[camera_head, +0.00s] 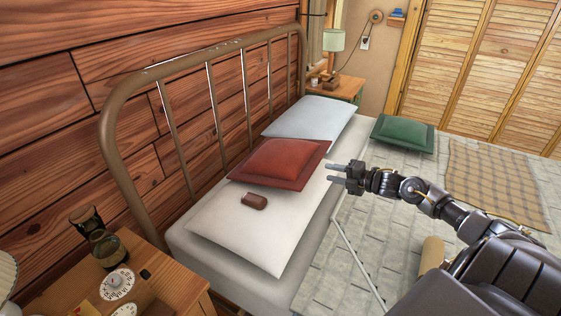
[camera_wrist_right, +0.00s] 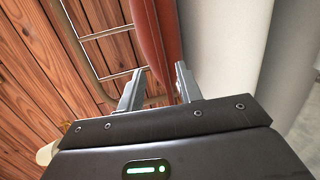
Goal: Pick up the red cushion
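The red cushion (camera_head: 281,162) lies on the bed, across the white pillow (camera_head: 238,225) in front and the edge of the pillow behind. My right gripper (camera_head: 331,174) is just to the right of the cushion, pointing at its right edge. Its two fingers are apart with nothing gripped. In the right wrist view, the cushion (camera_wrist_right: 157,42) shows ahead, roughly in line with the gap between the open fingers (camera_wrist_right: 157,82). I cannot tell whether a finger touches it. My left gripper is not in view.
A small brown object (camera_head: 254,201) lies on the front pillow. A green cushion (camera_head: 403,133) lies farther right on the bed. A metal headboard (camera_head: 120,140) runs along the wood wall. A nightstand (camera_head: 170,290) with glasses stands at the lower left.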

